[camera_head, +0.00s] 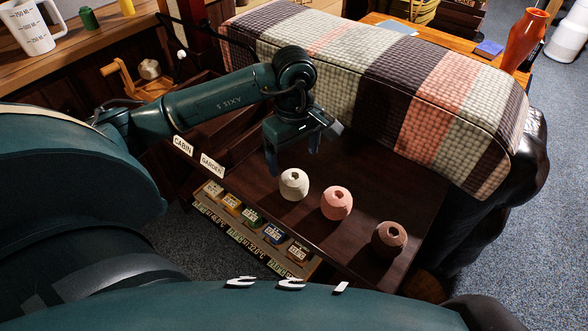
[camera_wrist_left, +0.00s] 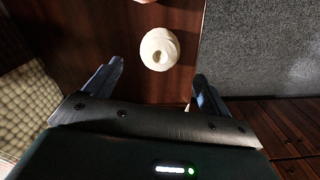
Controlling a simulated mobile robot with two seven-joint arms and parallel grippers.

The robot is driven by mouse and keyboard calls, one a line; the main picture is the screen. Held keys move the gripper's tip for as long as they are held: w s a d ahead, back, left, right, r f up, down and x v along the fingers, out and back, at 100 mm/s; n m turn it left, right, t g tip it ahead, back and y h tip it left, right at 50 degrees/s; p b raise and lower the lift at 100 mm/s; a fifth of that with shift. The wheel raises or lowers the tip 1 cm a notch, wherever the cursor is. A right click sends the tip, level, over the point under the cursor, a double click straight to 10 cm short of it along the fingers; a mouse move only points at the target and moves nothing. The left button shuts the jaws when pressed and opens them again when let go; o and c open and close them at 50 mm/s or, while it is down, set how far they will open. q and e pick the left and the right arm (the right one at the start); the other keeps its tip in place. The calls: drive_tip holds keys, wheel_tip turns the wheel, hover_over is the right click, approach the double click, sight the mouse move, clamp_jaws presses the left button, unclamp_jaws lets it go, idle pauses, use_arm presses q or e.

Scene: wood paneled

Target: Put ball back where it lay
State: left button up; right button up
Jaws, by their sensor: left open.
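Three yarn balls stand in a row on the dark wooden surface (camera_head: 345,170): a cream ball (camera_head: 294,184), a pink ball (camera_head: 336,202) and a brown ball (camera_head: 389,239). My left gripper (camera_head: 292,152) is open and empty, just behind and above the cream ball in the head view. In the left wrist view the cream ball (camera_wrist_left: 159,49) lies ahead, about midway between the open fingers (camera_wrist_left: 158,70) and apart from them. A bit of the pink ball (camera_wrist_left: 145,1) shows at that view's top edge. My right gripper is not in view.
A striped knitted cover (camera_head: 380,85) lies over a long padded seat behind the balls. Signs reading CABIN (camera_head: 183,146) and GARDEN (camera_head: 212,165) and a row of small coloured boxes (camera_head: 252,217) are at the surface's left side. A mug (camera_head: 28,27) stands upper left.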

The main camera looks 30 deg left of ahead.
sight(294, 176)
use_arm(q)
drive_tip(key=shift+r, duration=2)
